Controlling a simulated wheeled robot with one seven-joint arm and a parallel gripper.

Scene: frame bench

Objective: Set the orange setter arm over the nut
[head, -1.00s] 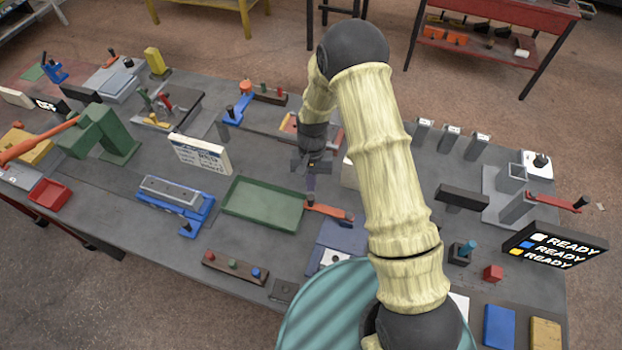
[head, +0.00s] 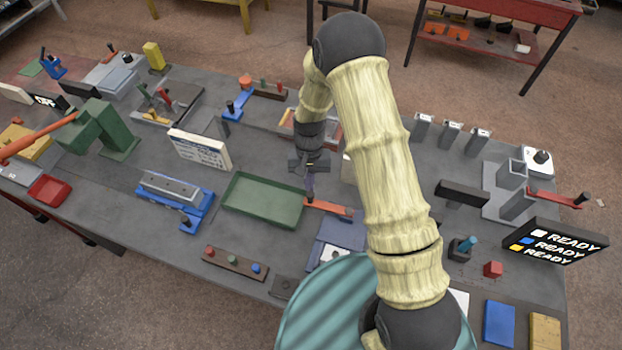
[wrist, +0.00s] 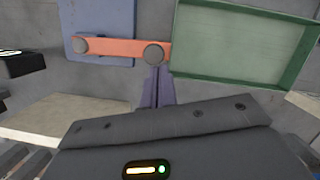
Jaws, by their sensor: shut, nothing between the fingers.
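The orange setter arm (head: 330,208) lies across the blue plate (head: 342,234), its free end reaching left toward the green tray. My gripper (head: 310,197) points down at the tray end of the arm. In the wrist view my gripper (wrist: 157,76) is shut and empty, its tips right beside the knob; I cannot tell whether they touch it. I cannot make out the nut.
The green tray (head: 232,210) stands just left of the arm's end. A blue fixture (head: 192,218) and a button strip (head: 234,263) are farther left and nearer. A READY sign (head: 556,243) stands at right. Bare table shows between the tray and the white panel (head: 200,149).

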